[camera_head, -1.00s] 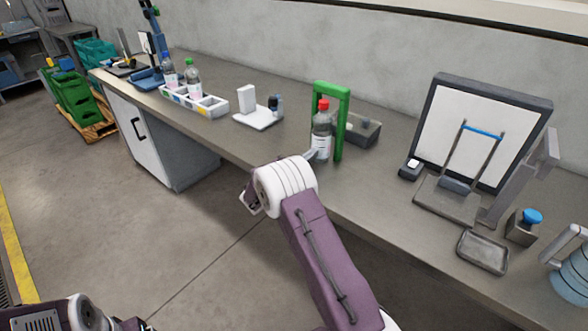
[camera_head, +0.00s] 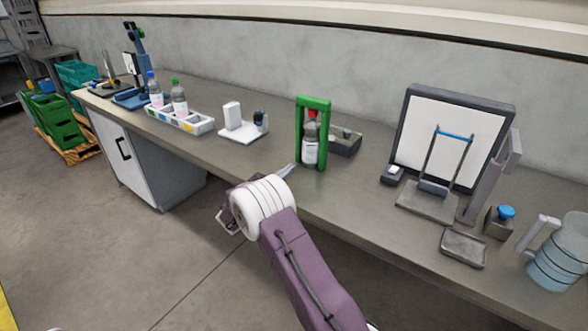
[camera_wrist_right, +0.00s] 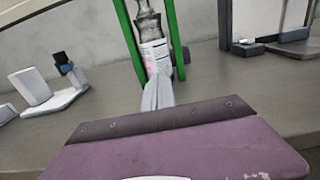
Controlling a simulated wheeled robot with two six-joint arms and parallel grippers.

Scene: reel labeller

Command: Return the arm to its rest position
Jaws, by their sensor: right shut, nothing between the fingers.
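My right arm (camera_head: 300,270) reaches in from the bottom with its purple link and white wrist. My right gripper (camera_head: 286,171) is shut and empty at the front edge of the bench, in front of and left of a red-capped bottle (camera_head: 310,150). The bottle stands upright inside a green frame (camera_head: 325,132), apart from the fingers in the head view. In the right wrist view the shut fingers (camera_wrist_right: 157,95) overlap the lower part of the bottle (camera_wrist_right: 152,45), whose base they hide. My left gripper is not in view.
The long grey bench (camera_head: 235,160) carries a bottle rack (camera_head: 185,122), a white stand (camera_head: 243,130), a dark tray (camera_head: 345,142), a white panel (camera_head: 450,125), a small metal tray (camera_head: 463,248) and a blue jug (camera_head: 560,255). Open floor (camera_head: 130,250) lies to the left.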

